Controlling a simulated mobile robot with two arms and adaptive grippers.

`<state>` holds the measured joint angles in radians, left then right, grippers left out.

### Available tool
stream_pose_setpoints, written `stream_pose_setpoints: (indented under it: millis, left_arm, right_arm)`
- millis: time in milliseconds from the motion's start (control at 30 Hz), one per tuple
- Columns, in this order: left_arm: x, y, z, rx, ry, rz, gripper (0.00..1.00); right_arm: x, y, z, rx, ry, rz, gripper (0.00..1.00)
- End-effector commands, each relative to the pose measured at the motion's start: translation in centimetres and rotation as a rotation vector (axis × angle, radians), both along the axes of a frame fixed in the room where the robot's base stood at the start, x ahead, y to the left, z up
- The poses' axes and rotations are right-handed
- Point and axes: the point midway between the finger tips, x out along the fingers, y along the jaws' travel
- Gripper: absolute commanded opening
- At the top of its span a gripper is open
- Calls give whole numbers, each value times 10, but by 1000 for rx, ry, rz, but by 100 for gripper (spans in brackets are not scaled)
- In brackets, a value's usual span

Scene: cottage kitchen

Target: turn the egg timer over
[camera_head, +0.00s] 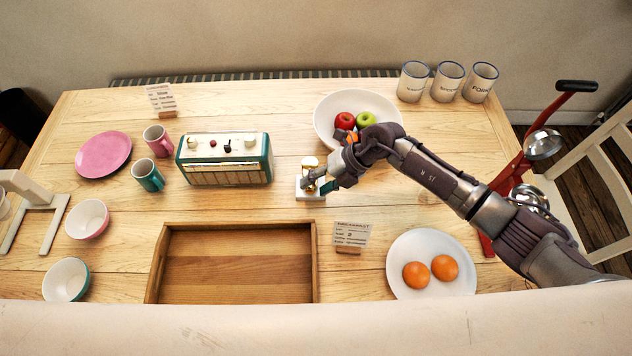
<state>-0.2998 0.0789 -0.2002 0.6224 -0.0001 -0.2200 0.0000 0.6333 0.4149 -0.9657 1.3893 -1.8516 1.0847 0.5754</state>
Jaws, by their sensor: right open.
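The egg timer (309,164) appears to be the small pale object with gold-coloured parts at the middle of the wooden table. It sits just right of the green and cream radio. My right gripper (318,182) reaches in from the right and is open at the timer's right side, its fingers partly covering it. I cannot tell whether the fingers touch it. The timer's glass and sand cannot be made out. My left gripper is not in view.
The radio (224,168) stands close on the left, a fruit bowl (325,125) behind under my right arm. A plate with oranges (430,242) is at front right. Three labelled pots (448,84) stand at the back.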

Motion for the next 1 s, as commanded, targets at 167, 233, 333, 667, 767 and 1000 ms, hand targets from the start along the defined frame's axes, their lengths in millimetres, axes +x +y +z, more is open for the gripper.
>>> stream_pose_setpoints:
  millis: [167, 233, 333, 667, 767, 1000]
  left_arm:
    - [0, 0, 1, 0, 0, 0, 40]
    - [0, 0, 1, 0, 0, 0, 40]
    - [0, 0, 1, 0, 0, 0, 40]
    - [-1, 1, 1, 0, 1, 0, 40]
    - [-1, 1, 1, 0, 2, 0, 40]
    - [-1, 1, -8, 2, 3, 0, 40]
  right_arm:
    - [0, 4, -6, 0, 0, 0, 50]
    - [0, 5, -6, 0, 0, 0, 50]
    - [0, 4, -6, 0, 0, 0, 50]
    - [0, 4, -6, 0, 0, 0, 4]
    - [0, 4, -6, 0, 0, 0, 0]
    - [0, 3, -9, 29, 0, -2, 0]
